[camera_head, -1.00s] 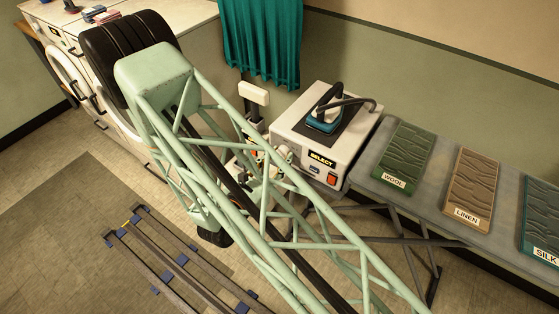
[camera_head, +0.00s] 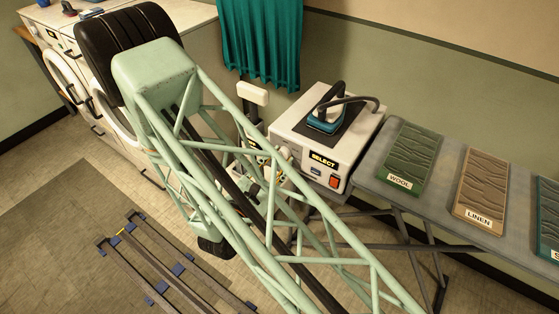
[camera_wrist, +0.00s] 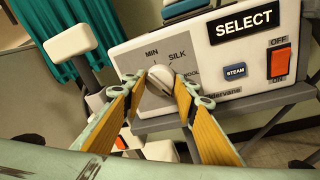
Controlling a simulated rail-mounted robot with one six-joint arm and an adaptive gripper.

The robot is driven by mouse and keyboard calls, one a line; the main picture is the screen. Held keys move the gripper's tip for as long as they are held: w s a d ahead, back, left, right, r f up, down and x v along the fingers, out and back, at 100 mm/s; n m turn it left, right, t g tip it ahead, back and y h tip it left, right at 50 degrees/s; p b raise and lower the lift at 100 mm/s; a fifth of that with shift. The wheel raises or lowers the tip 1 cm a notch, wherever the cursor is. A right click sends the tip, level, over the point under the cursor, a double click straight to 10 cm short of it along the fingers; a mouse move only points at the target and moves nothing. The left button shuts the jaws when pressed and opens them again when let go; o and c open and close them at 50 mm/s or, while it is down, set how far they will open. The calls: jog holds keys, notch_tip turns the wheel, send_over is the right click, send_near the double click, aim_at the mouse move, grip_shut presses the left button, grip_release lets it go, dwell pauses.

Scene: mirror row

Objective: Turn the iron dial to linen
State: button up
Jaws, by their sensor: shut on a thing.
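The dial (camera_wrist: 159,77) is a pale round knob on the front panel of the white iron station (camera_head: 352,152). In the wrist view my gripper (camera_wrist: 161,86) is shut on the dial, one finger on each side of it. MIN and SILK show above the dial, and WOOL shows partly at its right. No linen mark is visible around the dial; its lower side is hidden by the fingers. I cannot tell exactly which mark the dial points at. In the head view my arm covers most of the dial area.
The panel has a SELECT display (camera_wrist: 244,21), a STEAM button (camera_wrist: 235,71) and an orange OFF/ON switch (camera_wrist: 281,62). A teal iron (camera_head: 326,119) rests on the station. The board at right bears wool (camera_head: 411,150) and linen (camera_head: 485,182) pads. A teal curtain (camera_head: 262,40) hangs behind.

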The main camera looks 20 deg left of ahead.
jog(key=o, duration=0.9)
jog(key=shift+v, duration=5.95)
